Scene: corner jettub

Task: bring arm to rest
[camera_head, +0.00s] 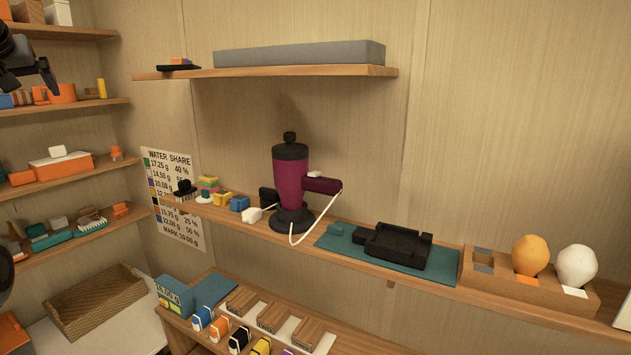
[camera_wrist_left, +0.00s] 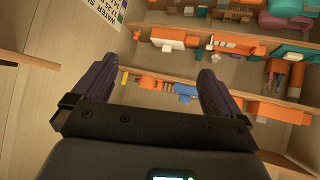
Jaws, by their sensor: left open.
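My left gripper (camera_head: 45,80) is at the upper left of the head view, in front of the left-hand shelves and partly cut off by the picture edge. In the left wrist view its two dark fingers stand wide apart (camera_wrist_left: 166,72), with nothing between them but a view of shelves behind. It is open and empty. My right gripper is not in either view.
Left shelves (camera_head: 85,103) hold small coloured parts. A wall shelf (camera_head: 440,283) carries a purple-and-black machine (camera_head: 290,175), a teal mat (camera_head: 335,243) with a black device (camera_head: 395,245), and a wooden holder (camera_head: 505,282) with orange and white bulbs. A wicker tray (camera_head: 95,300) stands lower left.

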